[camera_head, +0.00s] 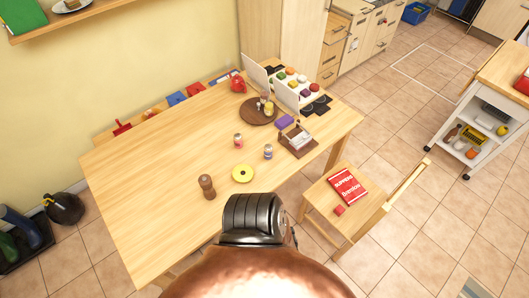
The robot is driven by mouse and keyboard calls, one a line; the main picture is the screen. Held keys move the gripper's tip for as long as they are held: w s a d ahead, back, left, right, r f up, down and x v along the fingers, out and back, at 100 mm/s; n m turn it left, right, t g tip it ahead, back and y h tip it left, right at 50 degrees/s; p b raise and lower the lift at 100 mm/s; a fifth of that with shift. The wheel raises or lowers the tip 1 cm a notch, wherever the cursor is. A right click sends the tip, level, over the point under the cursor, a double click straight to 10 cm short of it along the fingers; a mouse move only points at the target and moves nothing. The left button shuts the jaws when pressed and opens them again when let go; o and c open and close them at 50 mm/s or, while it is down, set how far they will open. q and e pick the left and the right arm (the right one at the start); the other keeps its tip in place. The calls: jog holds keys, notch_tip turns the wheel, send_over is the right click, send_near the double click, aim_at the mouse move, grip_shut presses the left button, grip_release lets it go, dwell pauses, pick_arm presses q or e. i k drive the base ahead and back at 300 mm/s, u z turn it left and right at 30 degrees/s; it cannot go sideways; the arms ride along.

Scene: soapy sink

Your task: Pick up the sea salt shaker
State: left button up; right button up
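Two small shaker-like containers stand upright on the wooden table (150,185). One is reddish with a light top (238,141); the other is bluish and white (268,152), to its right and nearer to me. Their labels are too small to read, so I cannot tell which is the sea salt shaker. Neither of my grippers can be made out in the head view. A dark ribbed part and a coppery rounded part at the bottom centre seem to be mine and hide the floor there.
A chair (322,191) holding a red box (347,187) stands right. The table's left half is clear.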

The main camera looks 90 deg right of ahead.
aim_at(268, 148)
jog(key=k, duration=0.4)
jog(key=z, duration=0.85)
